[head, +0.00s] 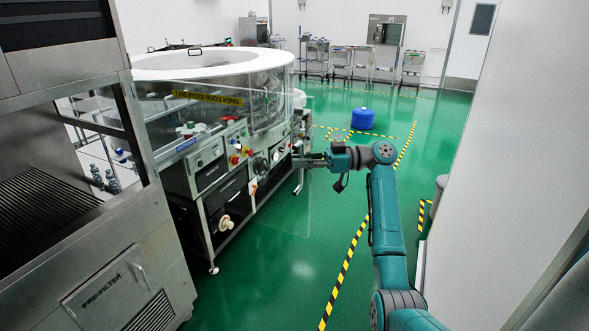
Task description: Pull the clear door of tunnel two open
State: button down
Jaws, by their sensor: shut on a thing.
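The rotary washer (190,64) stands at left, with a round white top and clear panels around its side. A faint clear panel (290,215), which looks like the clear door, hangs in front of the washer's right end, over the green floor. It is so transparent that its outline and how far it stands open are hard to tell. My gripper (300,161) is at the washer's right end, by the clear panel, and is shut on what looks like the door's handle. The fingertips are small here and the grasped part is mostly hidden. No tunnel number can be read.
A steel cabinet marked PRE-FILTER (115,280) fills the left foreground. A white wall (520,150) closes off the right. Green floor with yellow-black tape (345,270) lies open between them. A blue drum (362,118) and steel carts (413,68) stand farther back.

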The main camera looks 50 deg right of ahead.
jog(key=w+d+n+g+y, duration=0.1)
jog(key=w+d, duration=0.1)
jog(key=d, duration=0.4)
jog(key=shift+w+g, duration=0.3)
jog(key=shift+w, duration=0.1)
jog(key=c, duration=1.2)
grip_release()
jog(key=v, duration=1.2)
jog(key=shift+w+f, duration=0.1)
jog(key=shift+d, duration=0.1)
